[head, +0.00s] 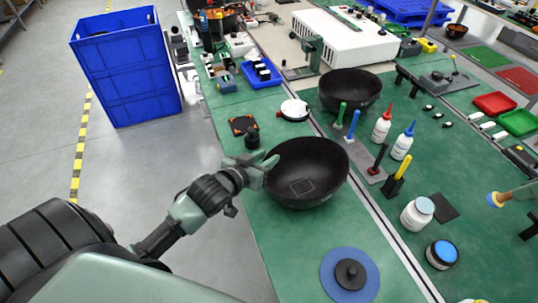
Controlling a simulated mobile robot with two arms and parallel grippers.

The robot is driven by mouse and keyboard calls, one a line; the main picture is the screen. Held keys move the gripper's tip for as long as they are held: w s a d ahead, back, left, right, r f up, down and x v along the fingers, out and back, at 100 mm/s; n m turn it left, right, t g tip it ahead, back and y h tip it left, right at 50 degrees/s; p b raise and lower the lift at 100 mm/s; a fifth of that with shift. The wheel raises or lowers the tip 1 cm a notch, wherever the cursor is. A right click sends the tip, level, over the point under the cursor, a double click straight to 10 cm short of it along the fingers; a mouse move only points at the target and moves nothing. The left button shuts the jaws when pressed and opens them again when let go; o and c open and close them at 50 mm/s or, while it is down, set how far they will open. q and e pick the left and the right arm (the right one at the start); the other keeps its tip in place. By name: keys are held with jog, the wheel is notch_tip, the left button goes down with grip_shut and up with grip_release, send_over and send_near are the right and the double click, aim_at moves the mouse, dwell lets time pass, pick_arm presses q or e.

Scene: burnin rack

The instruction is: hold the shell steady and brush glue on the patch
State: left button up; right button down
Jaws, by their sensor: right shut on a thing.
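The shell is a black bowl (330,178) standing open side up on the green bench. A square outlined patch (302,187) shows on its inner wall. My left gripper (268,168) is at the shell's left rim, its pale green fingers spread; whether they touch the rim is unclear. My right gripper (524,191) is partly in view at the right edge. It is shut on a small tool, seemingly the brush (495,200), with a yellowish and blue end. The tool is right of the shell and well apart from it. White bottles with red (381,126) and blue (402,145) caps stand behind the shell.
A second black bowl (350,90) stands behind. A white jar (417,215), a blue-topped jar (442,254) and a dark square (444,207) are to the right. A blue disc (350,276) with a black knob lies in front. Blue crates (125,75) stand left of the bench.

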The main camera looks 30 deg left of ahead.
pick_arm(q)
jog(key=shift+x, duration=1.15)
grip_shut()
jog(key=shift+s+f, duration=0.1)
jog(key=shift+s, duration=0.05)
dwell(1.5)
